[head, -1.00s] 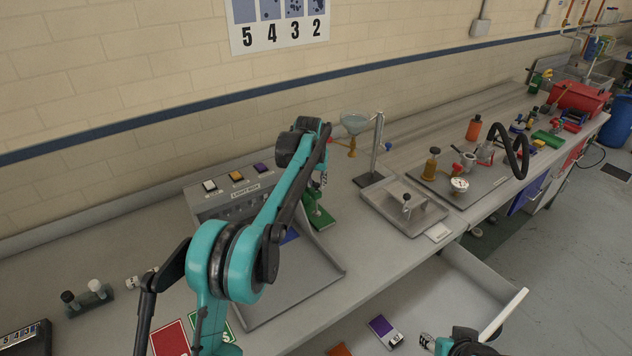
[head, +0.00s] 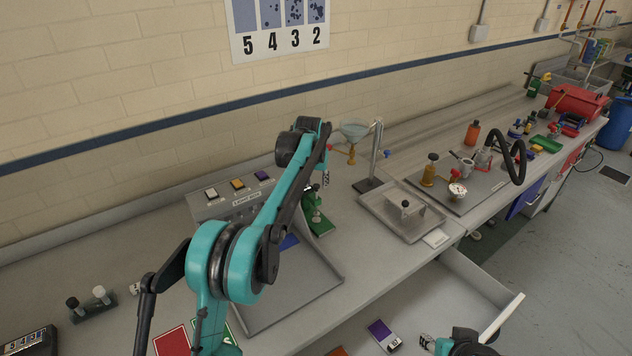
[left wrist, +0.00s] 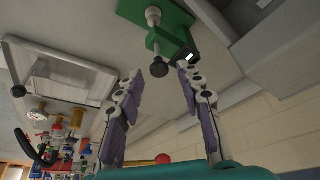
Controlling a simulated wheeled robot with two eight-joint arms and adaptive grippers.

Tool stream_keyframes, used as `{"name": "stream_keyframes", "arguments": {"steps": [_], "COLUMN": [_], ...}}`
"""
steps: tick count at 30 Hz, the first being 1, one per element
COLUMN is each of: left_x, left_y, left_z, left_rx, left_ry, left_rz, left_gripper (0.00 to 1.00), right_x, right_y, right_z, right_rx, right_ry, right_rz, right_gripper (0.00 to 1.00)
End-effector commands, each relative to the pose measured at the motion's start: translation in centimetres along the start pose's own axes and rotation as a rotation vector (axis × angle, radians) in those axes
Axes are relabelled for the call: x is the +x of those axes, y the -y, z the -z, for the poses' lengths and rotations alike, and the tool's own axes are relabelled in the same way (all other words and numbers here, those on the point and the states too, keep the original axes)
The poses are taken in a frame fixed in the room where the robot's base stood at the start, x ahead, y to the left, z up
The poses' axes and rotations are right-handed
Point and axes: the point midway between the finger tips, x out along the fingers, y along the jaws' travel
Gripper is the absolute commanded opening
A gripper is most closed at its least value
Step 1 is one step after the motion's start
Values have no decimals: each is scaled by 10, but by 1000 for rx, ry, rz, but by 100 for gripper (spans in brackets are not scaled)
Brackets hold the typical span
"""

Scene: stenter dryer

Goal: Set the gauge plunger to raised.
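The gauge has a green stand (head: 318,224) on the bench, just right of the grey tray with a blue patch. In the left wrist view the green stand (left wrist: 172,42) is at the top, with a pale cylinder and a black round knob (left wrist: 159,69) on a short stem. My left gripper (left wrist: 158,72) is open, its two segmented fingers on either side of the knob in the picture. I cannot tell whether they touch it. In the head view this gripper (head: 324,176) is mostly behind my arm. My right gripper (head: 430,343) shows only partly at the bottom edge; its state is unclear.
A box with several buttons (head: 235,195) stands behind the tray. A funnel stand (head: 374,160) is right of the gauge, then a shallow metal tray (head: 418,232) and a plate with small instruments. An open drawer (head: 455,290) juts out in front.

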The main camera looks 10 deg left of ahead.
Motion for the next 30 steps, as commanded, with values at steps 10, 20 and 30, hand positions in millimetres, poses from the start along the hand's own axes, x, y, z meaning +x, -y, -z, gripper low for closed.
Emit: {"name": "stream_keyframes", "arguments": {"steps": [10,20,30], "left_x": [-4,-67,-116], "left_y": [0,0,0], "left_z": [0,0,0], "left_rx": [0,0,0], "left_ry": [1,1,1], "left_rz": [0,0,0], "left_gripper": [41,41,41], "right_x": [0,0,0], "right_y": [0,0,0], "right_z": [0,0,0], "right_rx": [0,0,0], "right_ry": [0,0,0], "right_rz": [0,0,0], "right_gripper": [40,40,40]}}
